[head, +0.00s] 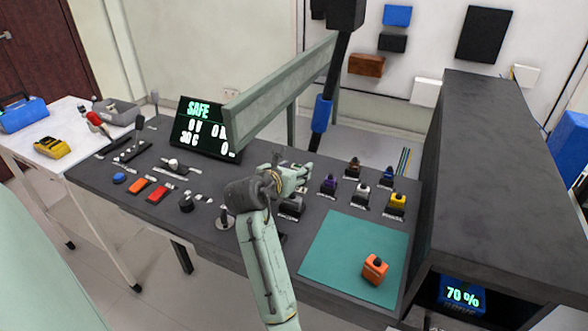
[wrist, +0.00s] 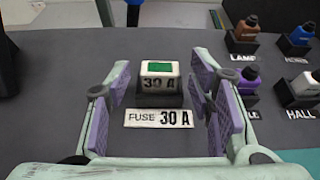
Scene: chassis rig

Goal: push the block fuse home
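The block fuse (wrist: 159,80) is a pale block with a green top and "30 A" on its front. It sits upright in a dark socket (wrist: 159,101) behind a white "FUSE 30 A" label (wrist: 158,118) in the wrist view. How deep it sits I cannot tell. My gripper (wrist: 160,72) is open, with its purple-padded fingers spread to the left and right of the fuse, apart from it. In the head view my gripper (head: 297,179) is low over the dark bench and hides the fuse.
Several coloured plugs, including a purple one (head: 329,185) and a yellow one (head: 398,202), stand to the right. An orange block (head: 375,269) rests on the teal mat (head: 335,245). A display (head: 203,128) reads "SAFE". A grey beam (head: 280,85) rises behind my gripper.

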